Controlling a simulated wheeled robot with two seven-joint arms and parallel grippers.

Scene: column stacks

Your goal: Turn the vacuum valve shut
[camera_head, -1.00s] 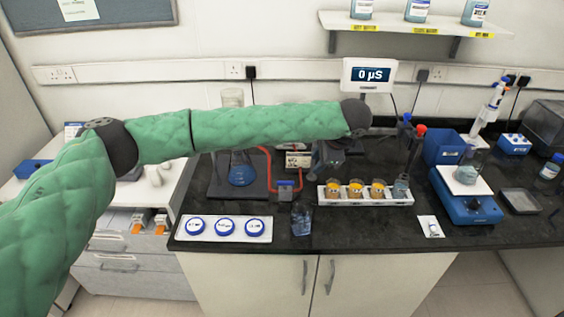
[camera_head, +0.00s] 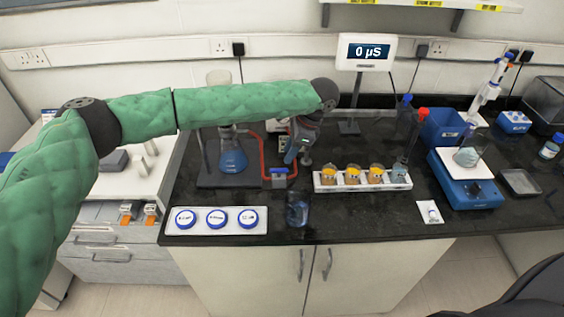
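The vacuum valve seems to be the small blue part (camera_head: 279,177) on the red tubing (camera_head: 264,160), on the black bench right of the flask. Its handle position is too small to tell. A conical flask with blue liquid (camera_head: 232,158) stands left of it on a dark base. My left gripper (camera_head: 298,156) points down, just above and to the right of the valve. Its fingertips look apart, with nothing seen between them, and do not appear to touch the valve. My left forearm hides part of the bench behind. My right gripper is not in view.
A white rack (camera_head: 362,185) with orange-topped vials stands right of the valve. A small beaker (camera_head: 297,208) and a tray with blue-lidded dishes (camera_head: 216,220) are in front. A meter reading 0 µS (camera_head: 365,52) stands behind. A blue balance (camera_head: 466,190) is at right.

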